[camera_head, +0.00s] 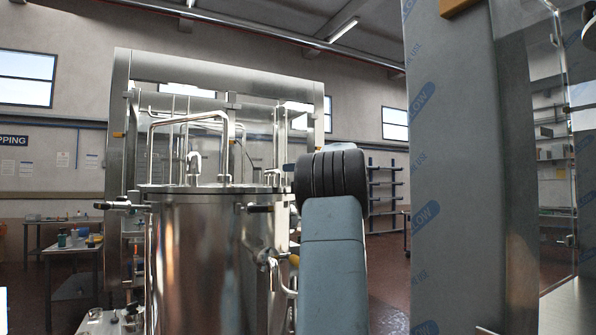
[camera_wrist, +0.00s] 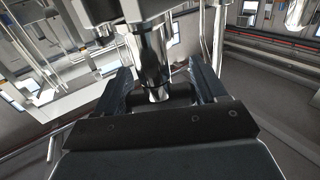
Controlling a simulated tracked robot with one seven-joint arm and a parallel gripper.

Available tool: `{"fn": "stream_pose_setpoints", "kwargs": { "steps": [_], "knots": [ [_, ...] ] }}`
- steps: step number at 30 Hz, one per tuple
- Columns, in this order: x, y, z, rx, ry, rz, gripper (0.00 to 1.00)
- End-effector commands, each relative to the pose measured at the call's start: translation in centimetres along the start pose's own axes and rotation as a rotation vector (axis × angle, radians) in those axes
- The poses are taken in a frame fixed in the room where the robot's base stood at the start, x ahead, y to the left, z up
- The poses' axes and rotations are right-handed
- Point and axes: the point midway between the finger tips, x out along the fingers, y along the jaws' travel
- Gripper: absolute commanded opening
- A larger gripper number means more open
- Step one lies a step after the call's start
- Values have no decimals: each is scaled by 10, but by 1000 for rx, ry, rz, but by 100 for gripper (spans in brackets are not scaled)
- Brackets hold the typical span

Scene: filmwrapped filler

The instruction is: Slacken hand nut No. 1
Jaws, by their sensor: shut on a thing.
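In the wrist view a shiny, stepped metal piece (camera_wrist: 152,62) stands between my two dark fingers; it looks like a hand nut on its stem, but no number shows on it. My gripper (camera_wrist: 160,82) is shut on this piece, with one finger on each side. In the head view a steel vessel (camera_head: 210,260) with a flat lid (camera_head: 215,188) stands left of my arm. Clamp-like metal fittings stick out at its lid rim, one at the left (camera_head: 118,205) and one at the front right (camera_head: 262,207). My blue-grey arm and black wrist hide my gripper there.
A tall film-wrapped steel panel (camera_head: 450,180) stands close on the right of my arm. Bent tube handles (camera_head: 190,118) rise above the lid, and a steel frame (camera_head: 122,100) stands behind. A bent pipe (camera_head: 278,285) runs down the vessel's right side, close to my arm.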

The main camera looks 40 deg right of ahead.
Motion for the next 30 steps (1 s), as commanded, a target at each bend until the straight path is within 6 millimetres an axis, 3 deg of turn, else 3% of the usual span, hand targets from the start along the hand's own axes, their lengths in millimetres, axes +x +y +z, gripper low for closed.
{"fn": "stream_pose_setpoints", "kwargs": {
  "steps": [13, 30],
  "knots": [
    [-1, -4, 0, -1, 0, -262, 40],
    [-1, -7, -1, -1, 2, -315, 40]
  ]
}}
